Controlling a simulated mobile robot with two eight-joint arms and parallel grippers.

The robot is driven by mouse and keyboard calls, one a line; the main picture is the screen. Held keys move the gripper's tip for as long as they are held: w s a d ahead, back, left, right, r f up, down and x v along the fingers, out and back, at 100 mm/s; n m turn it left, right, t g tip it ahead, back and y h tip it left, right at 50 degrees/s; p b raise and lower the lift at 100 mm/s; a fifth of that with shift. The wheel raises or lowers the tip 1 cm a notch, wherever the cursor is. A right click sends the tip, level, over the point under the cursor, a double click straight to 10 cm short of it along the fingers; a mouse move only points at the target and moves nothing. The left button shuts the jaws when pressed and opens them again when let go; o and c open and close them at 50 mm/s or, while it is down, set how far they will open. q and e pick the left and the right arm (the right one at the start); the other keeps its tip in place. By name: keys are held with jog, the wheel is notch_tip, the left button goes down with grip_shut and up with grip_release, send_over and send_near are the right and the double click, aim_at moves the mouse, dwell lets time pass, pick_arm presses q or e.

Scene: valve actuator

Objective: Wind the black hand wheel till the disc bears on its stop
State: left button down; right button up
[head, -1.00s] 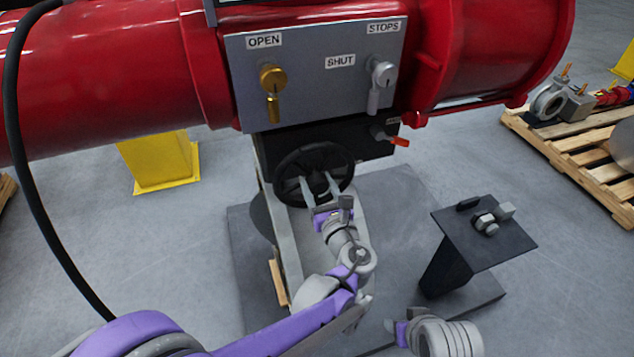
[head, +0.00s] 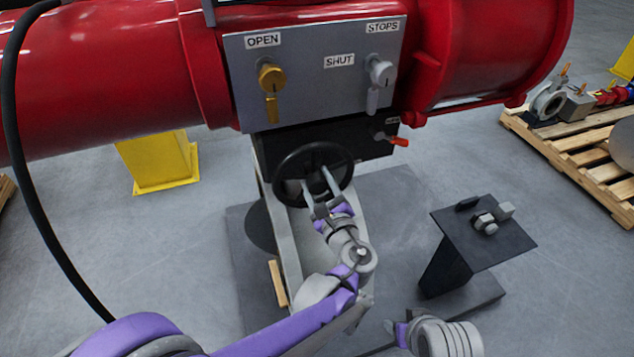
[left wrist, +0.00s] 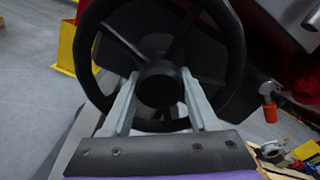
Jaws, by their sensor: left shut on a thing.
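The black hand wheel (head: 288,160) sits under the grey panel, on the front of a black box below the red pipe. My left gripper (head: 321,182) reaches it from below and is shut on it. In the left wrist view the wheel's rim (left wrist: 239,50) fills the upper part, with its dark hub (left wrist: 160,85) between my two grey fingers (left wrist: 160,100). The exact part gripped is partly hidden. The disc and its stop are not visible to me. Part of my right arm, with a purple piece (head: 401,331), shows at the bottom; its fingers cannot be made out.
The panel (head: 320,95) has OPEN, SHUT and STOPS labels, a brass lever (head: 271,85) and a silver lever (head: 379,75), both hanging down. An orange-tipped lever (head: 399,142) sticks out right of the wheel. A dark stand (head: 470,250) is at right, beside a pallet (head: 570,150).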

pick_arm(q)
jog(key=n, duration=0.3)
jog(key=shift+r+n, duration=0.15)
jog(key=shift+n, duration=0.25)
jog(key=n, duration=0.3)
jog(key=shift+n, duration=0.4)
jog(key=shift+d, duration=0.1)
dwell(0.5)
jog(key=shift+c, duration=0.8)
grip_release()
jog(key=shift+w+d, duration=0.1)
